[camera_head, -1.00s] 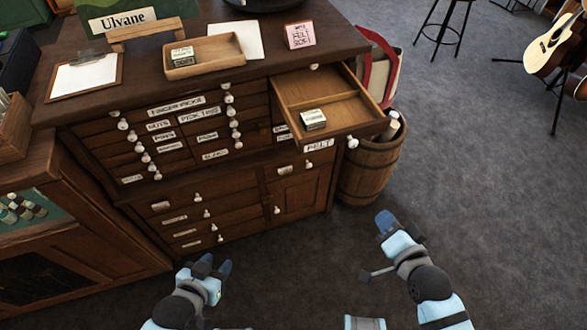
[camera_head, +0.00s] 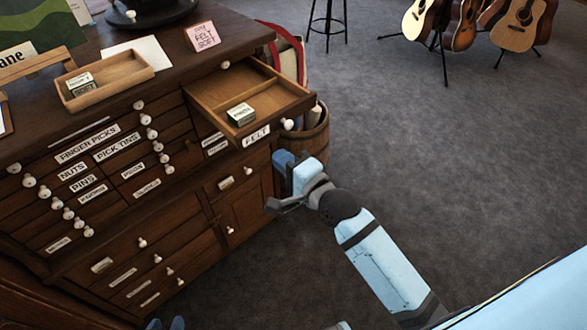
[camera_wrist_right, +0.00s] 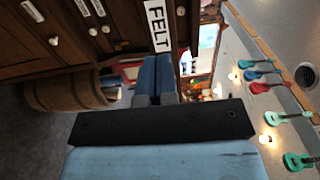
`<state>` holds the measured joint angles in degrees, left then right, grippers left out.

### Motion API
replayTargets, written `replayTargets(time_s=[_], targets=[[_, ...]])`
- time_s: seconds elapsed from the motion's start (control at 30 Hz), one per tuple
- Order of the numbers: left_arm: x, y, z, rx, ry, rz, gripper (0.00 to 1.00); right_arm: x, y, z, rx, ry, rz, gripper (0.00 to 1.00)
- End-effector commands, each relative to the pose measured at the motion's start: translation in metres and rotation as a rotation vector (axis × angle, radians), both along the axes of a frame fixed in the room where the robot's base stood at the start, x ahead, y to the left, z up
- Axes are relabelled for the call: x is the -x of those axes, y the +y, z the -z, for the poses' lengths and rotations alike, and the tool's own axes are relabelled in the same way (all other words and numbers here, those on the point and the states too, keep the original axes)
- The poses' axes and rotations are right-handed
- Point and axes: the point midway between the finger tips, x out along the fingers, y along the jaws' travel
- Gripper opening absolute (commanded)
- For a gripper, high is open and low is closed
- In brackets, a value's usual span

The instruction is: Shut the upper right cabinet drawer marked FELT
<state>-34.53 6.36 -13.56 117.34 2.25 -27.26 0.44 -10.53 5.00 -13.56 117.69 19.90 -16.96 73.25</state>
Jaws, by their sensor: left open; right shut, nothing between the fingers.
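The FELT drawer (camera_head: 270,132), at the upper right of the dark wooden cabinet (camera_head: 150,235), is pulled well out. A small box with a pale label (camera_head: 240,114) lies inside it. The drawer front has a white knob (camera_head: 288,124) and a FELT label, also seen in the right wrist view (camera_wrist_right: 158,26). My right gripper (camera_head: 283,158) is shut and empty, just below the drawer front; I cannot tell if it touches. Its blue fingers (camera_wrist_right: 155,75) are together in the wrist view. My left gripper (camera_head: 166,323) is open; only its tips show at the bottom edge.
On the cabinet top are a wooden tray (camera_head: 131,69), a pink note card (camera_head: 202,37) and a white sheet (camera_head: 137,54). A barrel (camera_head: 314,140) stands beside the cabinet, behind the drawer. Guitars on stands (camera_head: 463,22) and a stool (camera_head: 328,22) are far off. Floor at right is clear.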

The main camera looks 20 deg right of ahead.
Motion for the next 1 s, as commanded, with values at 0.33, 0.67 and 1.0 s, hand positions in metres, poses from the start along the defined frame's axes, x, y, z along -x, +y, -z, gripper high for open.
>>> replayTargets(time_s=[0.33, 0.67, 1.0], targets=[[0.001, 0.007, 0.003, -0.017, 0.0, 0.005, 0.43, -0.058, 0.021, 0.0, 0.0, 0.0, 0.0, 0.0], [0.002, 0.007, 0.004, -0.016, 0.003, 0.005, 0.43, -0.069, 0.025, 0.001, 0.001, 0.001, -0.001, 0.0], [0.001, 0.002, 0.002, -0.002, 0.004, -0.003, 0.43, -0.073, 0.027, 0.0, 0.001, 0.0, 0.0, 0.0]])
